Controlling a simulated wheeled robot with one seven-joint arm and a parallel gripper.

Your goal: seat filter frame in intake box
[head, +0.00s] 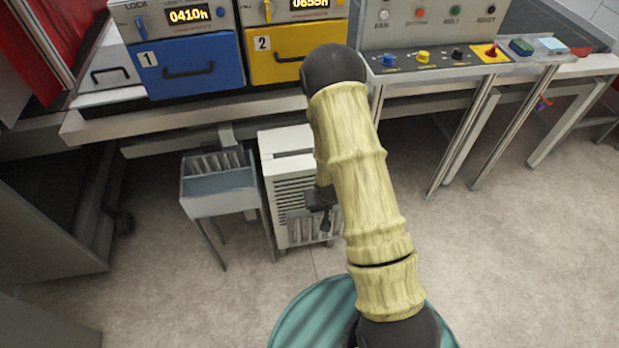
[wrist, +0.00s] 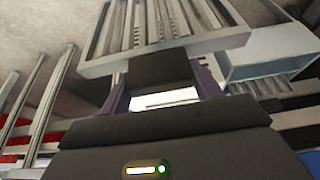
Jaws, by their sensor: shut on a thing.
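My gripper (wrist: 160,88) is shut on the dark handle block (wrist: 160,69) of a pale slatted filter frame (wrist: 165,52) in the wrist view. The frame extends away beyond the fingers. In the head view my gripper (head: 322,212) is small and partly behind my sleeved arm, low at the right front of a white louvred cabinet (head: 285,143), which looks like the intake box. Slats show just below and left of the gripper. I cannot tell whether the frame is inside the cabinet or in front of it.
A grey-blue tray on legs (head: 217,203), holding upright slatted pieces, stands left of the cabinet. The bench (head: 90,125) with a blue drawer (head: 190,68) and a yellow drawer (head: 290,55) is above and behind. Table legs are at right. The floor in front is mostly clear.

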